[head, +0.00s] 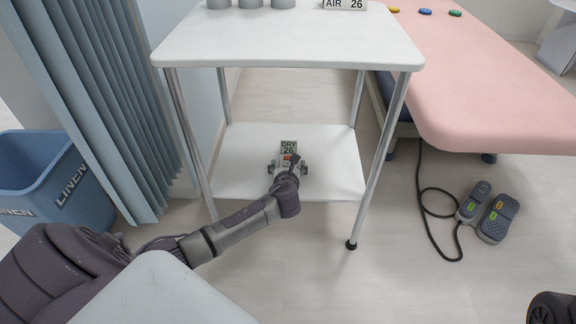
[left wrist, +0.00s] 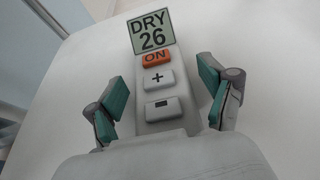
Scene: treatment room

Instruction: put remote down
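The remote (head: 288,147) is a pale handset with a "DRY 26" display on the lower shelf (head: 240,165) of the white trolley. In the left wrist view the remote (left wrist: 177,60) shows an orange ON button and plus and minus buttons, and appears to lie flat on the white surface. My left gripper (head: 289,167) reaches down over it. Its teal-padded fingers (left wrist: 160,75) stand apart on both sides of the remote, with a visible gap on each side. The remote's near end is hidden by the gripper body. My right gripper is out of view.
The trolley's white top (head: 290,40) overhangs the shelf, with thin metal legs (head: 385,140) at the corners. An "AIR 26" display (head: 345,4) and grey cylinders (head: 250,3) stand at its back. A pink couch (head: 480,80), foot pedals (head: 497,218) and a blue linen bin (head: 60,195) flank it.

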